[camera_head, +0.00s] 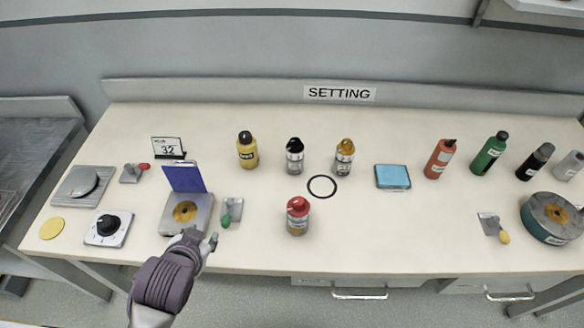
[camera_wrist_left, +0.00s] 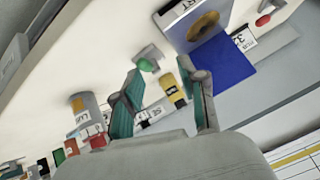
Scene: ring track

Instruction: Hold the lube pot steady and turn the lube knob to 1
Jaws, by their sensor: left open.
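A squat bottle with a red cap (camera_head: 297,217) and a small label stands upright near the table's front edge. A grey pot with a partly readable "LUB" label (camera_wrist_left: 80,118) shows at the left of the left wrist view; it looks like the same bottle. A black knob (camera_head: 108,224) sits on a white marked plate at the table's left; which number it points to is too small to read. My left gripper (camera_head: 202,239) is open and empty at the front of the grey box, left of the red-capped bottle. Its spread fingers (camera_wrist_left: 162,98) show in the left wrist view. My right gripper is not in view.
The grey box (camera_head: 203,221) has a raised blue lid (camera_head: 185,179). A green-tipped lever (camera_head: 230,212) stands between box and red-capped bottle. A black ring (camera_head: 321,187) lies behind that bottle. Several bottles line the back. Bare tabletop lies right of the red-capped bottle.

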